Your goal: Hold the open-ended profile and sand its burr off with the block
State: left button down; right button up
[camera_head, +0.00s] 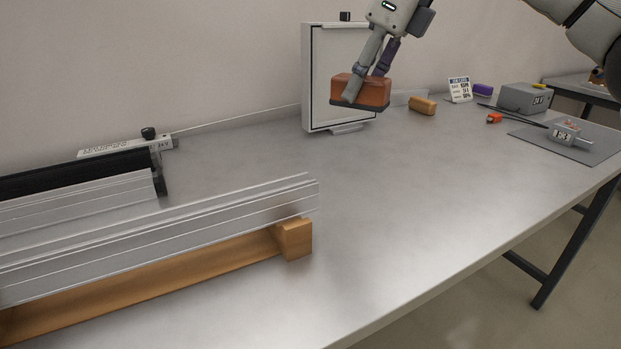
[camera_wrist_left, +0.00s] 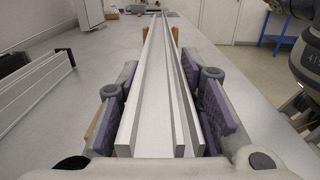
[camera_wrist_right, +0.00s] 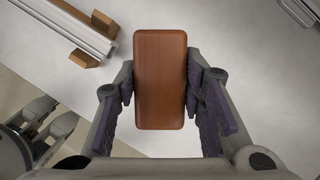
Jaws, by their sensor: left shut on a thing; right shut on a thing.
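The open-ended profile (camera_head: 230,220) is a long silver aluminium bar with grooves, lying along a wooden cradle (camera_head: 295,240) at the left of the head view. Its open end points right, just past the cradle's end block. No burr can be made out. My left gripper (camera_wrist_left: 160,105) is shut around the profile (camera_wrist_left: 158,70) in the left wrist view; it is outside the head view. My right gripper (camera_head: 370,78) is shut on the reddish-brown sanding block (camera_head: 362,92), held by its sides in the right wrist view (camera_wrist_right: 160,55). The block is well away from the profile's end.
A white-framed panel (camera_head: 318,80) stands upright behind the sanding block. A second, black-and-silver frame piece (camera_head: 80,200) lies behind the profile. A tan block (camera_head: 422,106), a card (camera_head: 459,89), a grey box (camera_head: 524,98) and a grey mat (camera_head: 590,150) sit farther right. The table's middle is clear.

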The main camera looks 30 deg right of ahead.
aim_at(361, 108)
jog(key=f+m, duration=0.1)
jog(key=f+m+g, duration=0.1)
jog(key=f, duration=0.1)
jog(key=s+f+m+g, duration=0.1)
jog(key=f, duration=0.1)
jog(key=shift+a+f, duration=0.1)
jog(key=shift+a, duration=0.3)
jog(key=s+f+m+y, duration=0.1)
jog(key=f+m+y, duration=0.1)
jog(key=m+y, duration=0.1)
jog(key=s+d+f+m+y, duration=0.1)
jog(key=f+m+y, duration=0.2)
jog(key=m, duration=0.3)
jog(key=s+f+m+g+y, duration=0.1)
jog(key=f+m+y, duration=0.1)
jog(key=m, duration=0.3)
jog(key=shift+s+d+f+y, duration=0.3)
jog(key=shift+f+y, duration=0.1)
jog(key=shift+y, duration=0.5)
jog(key=m+t, duration=0.1)
jog(key=d+m+t+y, duration=0.1)
jog(key=m, duration=0.1)
jog(key=shift+s+d+f+t+y, duration=0.2)
jog(key=shift+s+f+t+y, duration=0.1)
jog(key=shift+f+t+y, duration=0.1)
jog(key=shift+w+a, duration=0.15)
jog(key=shift+a, duration=2.8)
jog(key=shift+a, duration=0.95)
